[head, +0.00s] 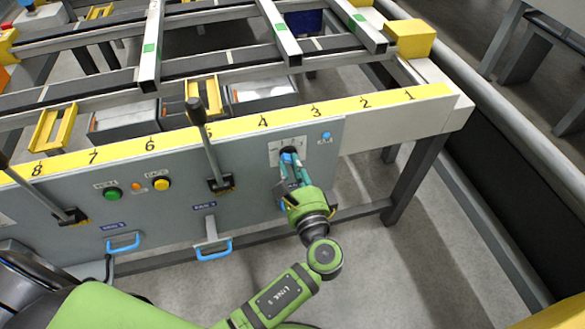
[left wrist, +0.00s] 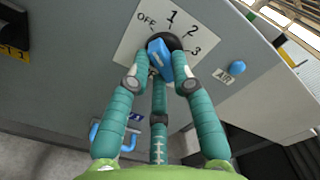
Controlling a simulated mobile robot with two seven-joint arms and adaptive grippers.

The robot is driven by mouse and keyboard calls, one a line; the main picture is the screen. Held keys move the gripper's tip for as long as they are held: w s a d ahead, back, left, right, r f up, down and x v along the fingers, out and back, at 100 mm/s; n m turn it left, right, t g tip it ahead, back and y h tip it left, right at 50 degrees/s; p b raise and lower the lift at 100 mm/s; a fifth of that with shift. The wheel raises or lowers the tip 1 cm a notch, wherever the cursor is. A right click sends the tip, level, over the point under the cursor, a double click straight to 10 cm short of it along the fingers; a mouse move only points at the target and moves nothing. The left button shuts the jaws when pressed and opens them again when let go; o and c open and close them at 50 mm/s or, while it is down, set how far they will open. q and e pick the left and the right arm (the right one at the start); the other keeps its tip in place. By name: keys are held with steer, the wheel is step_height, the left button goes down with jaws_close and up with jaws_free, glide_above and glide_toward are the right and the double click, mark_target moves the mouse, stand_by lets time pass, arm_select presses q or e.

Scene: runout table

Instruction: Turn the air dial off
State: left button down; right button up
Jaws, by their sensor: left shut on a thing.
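The dial (left wrist: 160,55) has a blue handle on a black round base, on a white plate (left wrist: 136,45) marked OFF, 1, 2 and 3. In the left wrist view the handle's upper end leans between OFF and 1; I cannot tell its exact setting. My left gripper (left wrist: 161,77) has its teal fingers closed around the blue handle. In the head view the left gripper (head: 291,163) reaches the plate (head: 276,155) on the grey front panel and partly hides the dial (head: 287,153). My right gripper is not in view.
A small blue knob (left wrist: 237,67) with an AIR label (left wrist: 225,78) sits right of the plate. Left on the panel are a black lever (head: 208,150), yellow button (head: 162,184), green button (head: 113,194) and blue drawer handles (head: 214,250). A table leg (head: 412,183) stands at right.

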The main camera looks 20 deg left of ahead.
arm_select(q)
steer(key=shift+r, duration=0.1)
steer(key=c, duration=1.1)
jaws_free()
steer(key=shift+w, duration=0.15)
steer(key=shift+o, duration=0.2)
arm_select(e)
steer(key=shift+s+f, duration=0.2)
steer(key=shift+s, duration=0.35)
arm_select(q)
steer(key=v, duration=1.2)
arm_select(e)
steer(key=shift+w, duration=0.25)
